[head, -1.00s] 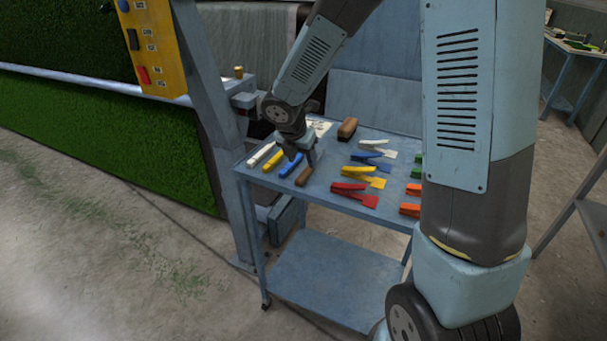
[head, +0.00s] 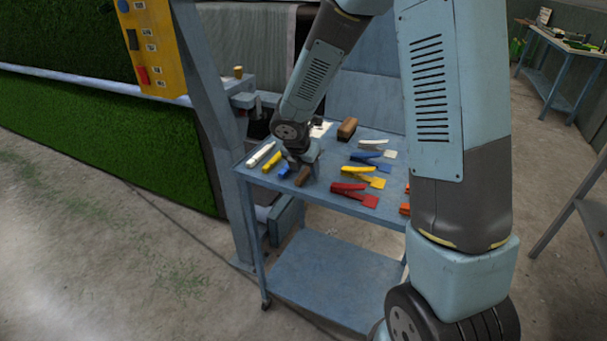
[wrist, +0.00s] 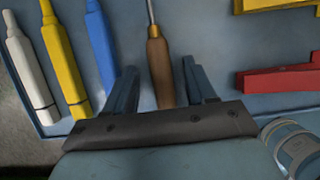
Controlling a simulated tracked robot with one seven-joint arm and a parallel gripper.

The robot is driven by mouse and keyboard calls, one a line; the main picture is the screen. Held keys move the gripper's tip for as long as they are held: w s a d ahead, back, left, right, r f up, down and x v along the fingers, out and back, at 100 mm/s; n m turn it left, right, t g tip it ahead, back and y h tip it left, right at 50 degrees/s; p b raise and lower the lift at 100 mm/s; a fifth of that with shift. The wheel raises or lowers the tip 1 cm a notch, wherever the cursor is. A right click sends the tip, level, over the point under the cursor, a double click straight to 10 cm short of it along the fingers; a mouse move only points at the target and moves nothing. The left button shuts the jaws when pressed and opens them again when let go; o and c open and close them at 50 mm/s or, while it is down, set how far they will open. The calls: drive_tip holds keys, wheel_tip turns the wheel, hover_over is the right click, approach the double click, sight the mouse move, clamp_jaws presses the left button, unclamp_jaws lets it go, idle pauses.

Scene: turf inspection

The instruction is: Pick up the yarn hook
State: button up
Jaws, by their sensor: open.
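The yarn hook (wrist: 161,68) has a brown wooden handle and a thin metal shaft, and lies on the blue cart top. In the wrist view the handle lies between the two open fingers of my gripper (wrist: 161,88), with a gap on each side. In the head view my gripper (head: 301,165) is low over the cart, and the brown handle (head: 303,177) shows just in front of it. The hook's shaft is hidden there by the gripper.
White (wrist: 30,70), yellow (wrist: 65,65) and blue (wrist: 101,45) markers lie left of the hook. Red (head: 352,193) and yellow (head: 362,176) clamp-like tools lie to the right. A wooden brush (head: 347,128) stands at the back of the cart (head: 330,207).

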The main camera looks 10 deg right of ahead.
clamp_jaws()
idle(0.4)
drive_tip(key=shift+r, duration=0.1)
drive_tip(key=shift+r, duration=0.3)
wheel_tip(320, 180, up, 3)
drive_tip(key=shift+f, duration=0.2)
drive_tip(key=s+a+r, duration=0.4)
drive_tip(key=s+r, duration=0.5)
drive_tip(key=s, duration=0.4)
drive_tip(key=shift+s+r, duration=0.25)
drive_tip(key=shift+r, duration=0.1)
